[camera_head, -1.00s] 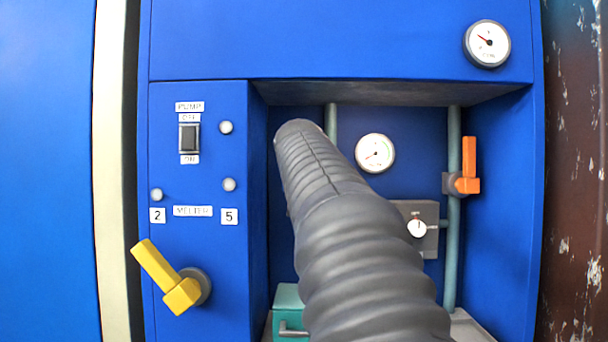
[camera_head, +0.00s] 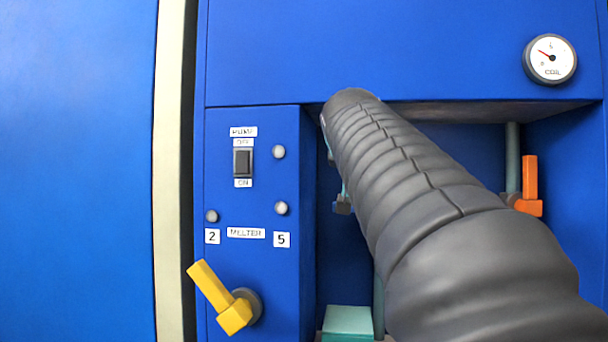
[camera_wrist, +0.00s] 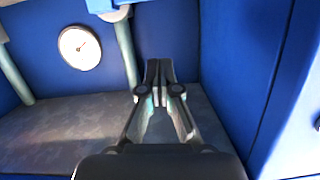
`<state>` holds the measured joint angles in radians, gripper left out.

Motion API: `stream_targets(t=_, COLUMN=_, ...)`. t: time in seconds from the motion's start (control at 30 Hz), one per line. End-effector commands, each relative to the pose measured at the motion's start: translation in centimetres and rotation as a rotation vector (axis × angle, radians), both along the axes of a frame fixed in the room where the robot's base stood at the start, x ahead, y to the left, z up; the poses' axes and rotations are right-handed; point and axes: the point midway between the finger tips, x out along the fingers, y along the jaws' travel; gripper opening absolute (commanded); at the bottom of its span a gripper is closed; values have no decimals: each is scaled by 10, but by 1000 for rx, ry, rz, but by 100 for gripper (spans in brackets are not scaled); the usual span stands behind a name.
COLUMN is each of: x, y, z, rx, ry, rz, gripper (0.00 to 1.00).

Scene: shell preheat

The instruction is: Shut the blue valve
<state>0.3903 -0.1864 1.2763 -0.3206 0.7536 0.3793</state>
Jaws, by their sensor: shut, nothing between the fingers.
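The blue valve shows in the wrist view as a light blue piece (camera_wrist: 102,6) at the top edge, cut off by the frame, by a grey collar on a pale pipe (camera_wrist: 125,52). In the head view my arm covers that part of the recess, and I cannot make out the valve there. My gripper (camera_wrist: 160,68) is shut and empty in the wrist view. Its tips are right of the pipe and lower in the picture than the blue piece, apart from it. In the head view a small dark part beside my arm may belong to the gripper; I cannot tell.
A round gauge (camera_wrist: 80,47) is left of the pipe. A blue side wall (camera_wrist: 240,70) stands close on the right of the wrist view. The head view shows a yellow handle (camera_head: 220,298), a pump switch (camera_head: 243,162), an orange handle (camera_head: 530,185) and a teal box (camera_head: 348,320).

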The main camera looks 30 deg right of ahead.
Motion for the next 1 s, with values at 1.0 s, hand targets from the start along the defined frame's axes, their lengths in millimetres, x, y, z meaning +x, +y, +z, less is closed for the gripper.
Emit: stream_targets(t=1.0, x=3, y=20, z=-140, rx=48, ry=324, rz=106, gripper=0)
